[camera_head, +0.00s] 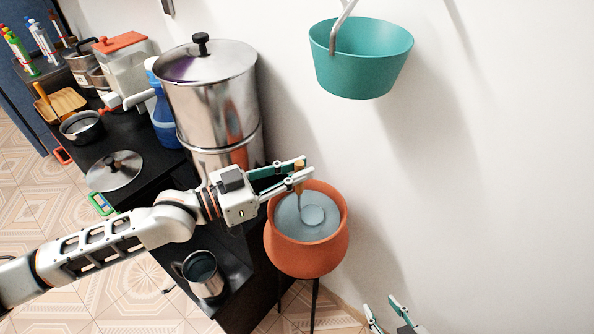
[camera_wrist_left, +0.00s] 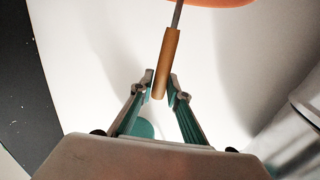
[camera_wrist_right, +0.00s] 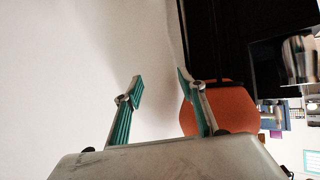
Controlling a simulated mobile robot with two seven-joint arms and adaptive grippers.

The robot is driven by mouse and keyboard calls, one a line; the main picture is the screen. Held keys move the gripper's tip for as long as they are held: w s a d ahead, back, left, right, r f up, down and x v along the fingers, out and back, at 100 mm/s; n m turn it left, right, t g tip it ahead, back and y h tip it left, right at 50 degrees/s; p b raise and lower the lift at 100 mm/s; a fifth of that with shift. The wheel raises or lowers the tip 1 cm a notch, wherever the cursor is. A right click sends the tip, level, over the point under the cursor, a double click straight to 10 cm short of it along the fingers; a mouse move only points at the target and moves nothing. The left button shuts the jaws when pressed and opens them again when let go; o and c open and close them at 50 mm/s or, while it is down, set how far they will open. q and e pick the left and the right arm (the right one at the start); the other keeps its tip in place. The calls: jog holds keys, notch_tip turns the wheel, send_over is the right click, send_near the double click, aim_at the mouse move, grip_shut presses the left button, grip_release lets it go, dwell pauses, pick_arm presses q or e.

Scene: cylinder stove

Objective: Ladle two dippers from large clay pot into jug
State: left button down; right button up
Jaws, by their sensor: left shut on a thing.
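The large clay pot (camera_head: 306,258) stands on a thin-legged stand right of the black counter and is filled with bluish liquid. My left gripper (camera_head: 296,174) is shut on the wooden handle of the dipper (camera_head: 299,183); the handle (camera_wrist_left: 168,62) also shows between the fingers in the left wrist view. The dipper's round bowl (camera_head: 313,215) is in the pot at the liquid. The metal jug (camera_head: 205,282) stands on a low dark shelf, left of and below the pot, with dark contents. My right gripper (camera_head: 388,314) is open and empty, low and right of the pot (camera_wrist_right: 232,110).
A tall steel container (camera_head: 210,90) with a lid stands behind my left arm. A teal bucket (camera_head: 362,70) hangs on the wall above. A loose lid (camera_head: 115,170), a small pan (camera_head: 82,127) and a blue bottle (camera_head: 166,120) sit on the counter (camera_head: 150,160).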

pick_arm(q)
notch_tip(320, 180, up, 3)
jog(key=shift+f+p, duration=0.15)
jog(key=shift+p, duration=0.85)
notch_tip(320, 180, up, 2)
jog(key=shift+r+p, duration=0.1)
jog(key=shift+p, duration=0.95)
jog(key=shift+r+p, duration=1.2)
jog(key=shift+p, duration=0.05)
jog(key=shift+r, duration=0.85)
jog(key=shift+r+p, duration=0.4)
jog(key=shift+r, duration=0.05)
pick_arm(e)
notch_tip(320, 180, up, 6)
jog(key=d, duration=0.2)
jog(key=shift+s+d+f+h, duration=0.15)
jog(key=shift+s+f+h, duration=0.05)
jog(key=shift+s+h, duration=0.1)
